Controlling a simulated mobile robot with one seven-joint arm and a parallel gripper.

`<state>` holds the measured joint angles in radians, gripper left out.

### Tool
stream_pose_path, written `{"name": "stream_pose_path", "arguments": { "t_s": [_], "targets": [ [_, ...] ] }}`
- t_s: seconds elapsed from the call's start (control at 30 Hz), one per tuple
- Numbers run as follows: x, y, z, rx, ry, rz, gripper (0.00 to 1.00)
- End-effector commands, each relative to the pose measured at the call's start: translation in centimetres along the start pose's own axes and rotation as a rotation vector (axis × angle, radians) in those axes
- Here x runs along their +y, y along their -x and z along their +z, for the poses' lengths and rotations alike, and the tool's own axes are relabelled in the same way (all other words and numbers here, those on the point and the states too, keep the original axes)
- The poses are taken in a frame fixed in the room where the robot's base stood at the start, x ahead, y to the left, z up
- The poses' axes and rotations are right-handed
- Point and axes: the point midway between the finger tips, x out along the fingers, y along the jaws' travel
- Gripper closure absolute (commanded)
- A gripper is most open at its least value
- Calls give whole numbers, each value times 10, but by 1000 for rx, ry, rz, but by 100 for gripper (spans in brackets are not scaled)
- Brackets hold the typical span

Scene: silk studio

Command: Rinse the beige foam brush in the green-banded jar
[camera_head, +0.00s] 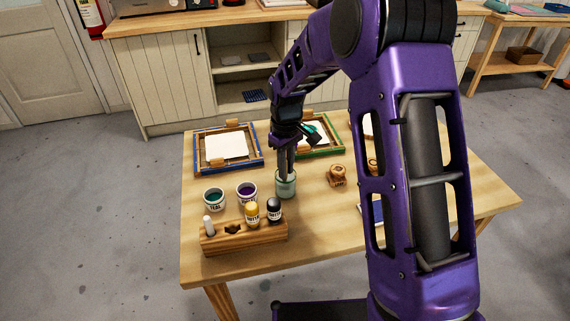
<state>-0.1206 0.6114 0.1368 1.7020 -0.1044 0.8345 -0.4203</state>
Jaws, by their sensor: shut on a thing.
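The pale green jar (286,187) stands on the wooden table, near the middle in the head view. My gripper (287,166) points straight down over the jar's mouth, with its fingertips at or just above the rim. It is shut on a thin thing that looks like the foam brush. The brush is mostly hidden by the fingers and the jar, so its beige colour and how deep it sits cannot be made out. The jar stands upright.
Two paint pots, teal (214,197) and purple (247,193), stand left of the jar. A wooden rack (243,239) with bottles is in front. Framed screens, blue (198,172) and green (340,148), lie behind. A wooden stamp (337,176) is at right.

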Motion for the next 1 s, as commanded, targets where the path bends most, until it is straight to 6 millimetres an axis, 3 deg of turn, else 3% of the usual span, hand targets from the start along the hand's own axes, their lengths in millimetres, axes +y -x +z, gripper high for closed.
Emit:
{"name": "stream_pose_path", "arguments": {
  "t_s": [0.17, 0.33, 0.6, 0.77, 1.0],
  "targets": [
    [11, 12, 3, 1, -2, 1, 100],
    [14, -3, -4, 1, 0, 0, 100],
    [1, 12, -11, 1, 1, 1, 100],
    [-2, -4, -4, -1, -1, 0, 100],
    [0, 20, -4, 2, 0, 1, 100]
  ]
}}
